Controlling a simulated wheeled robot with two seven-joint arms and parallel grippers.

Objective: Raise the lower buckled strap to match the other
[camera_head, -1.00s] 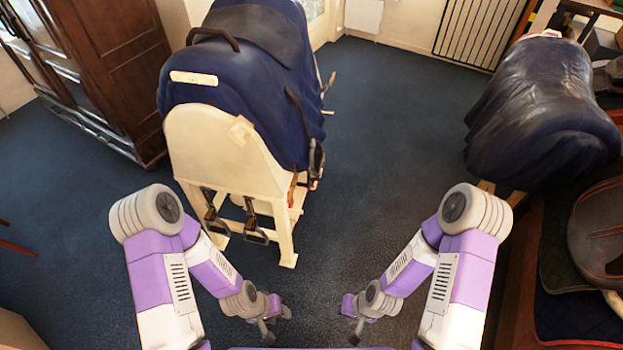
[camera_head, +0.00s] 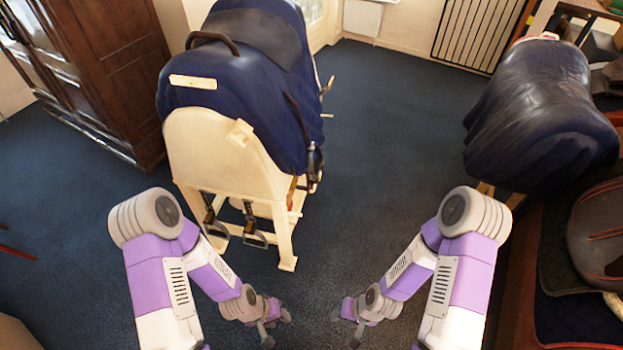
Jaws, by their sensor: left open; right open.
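A wooden saddle stand (camera_head: 218,160) draped in a dark blue cover (camera_head: 240,95) stands ahead, left of centre. A dark strap (camera_head: 300,125) runs down the right side of the cover to a dark fitting (camera_head: 314,160). Two stirrup-like pieces hang low at the stand's front, one on the left (camera_head: 212,218) and one on the right (camera_head: 252,230). Their buckles are too small to make out. My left gripper (camera_head: 275,328) is open and empty, low in front of the stand. My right gripper (camera_head: 347,328) is open and empty, to its right. Both are apart from the straps.
A second stand under a dark cover (camera_head: 540,105) is at the right, beside a bench holding a saddle (camera_head: 600,235). A wooden cabinet (camera_head: 95,70) stands at the back left. The blue carpet (camera_head: 400,130) between the stands is clear.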

